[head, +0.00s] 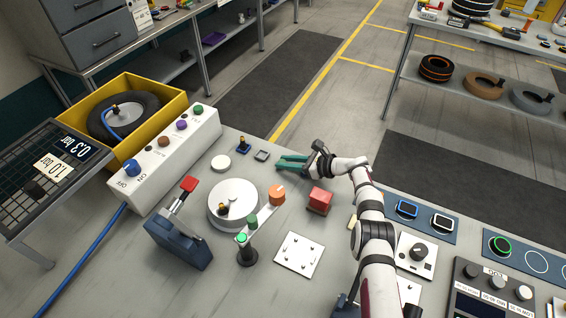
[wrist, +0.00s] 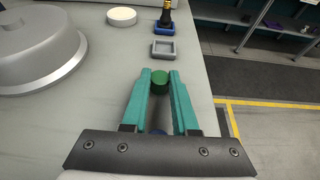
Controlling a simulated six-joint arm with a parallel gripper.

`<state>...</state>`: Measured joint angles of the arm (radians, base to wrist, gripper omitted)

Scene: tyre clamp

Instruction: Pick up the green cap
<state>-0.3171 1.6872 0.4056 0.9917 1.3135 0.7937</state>
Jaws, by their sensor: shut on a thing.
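My gripper (wrist: 159,83) has teal fingers, and in the wrist view a dark green round cap (wrist: 159,78) sits between its fingertips. The fingers are shut on the cap. In the head view my gripper (head: 279,163) is over the bench to the right of the large round white plate; the cap cannot be made out there. A small grey square holder (wrist: 163,49) lies just beyond the fingertips in the wrist view. It also shows in the head view (head: 262,155), just left of the gripper. How high the cap is above the bench is hard to tell.
A brass valve on a blue base (head: 243,145) and a white disc (head: 221,162) stand left of the holder. The round white plate (head: 226,214), orange knob (head: 277,195) and red block (head: 320,200) are nearby. The bench edge is close on the right in the wrist view.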

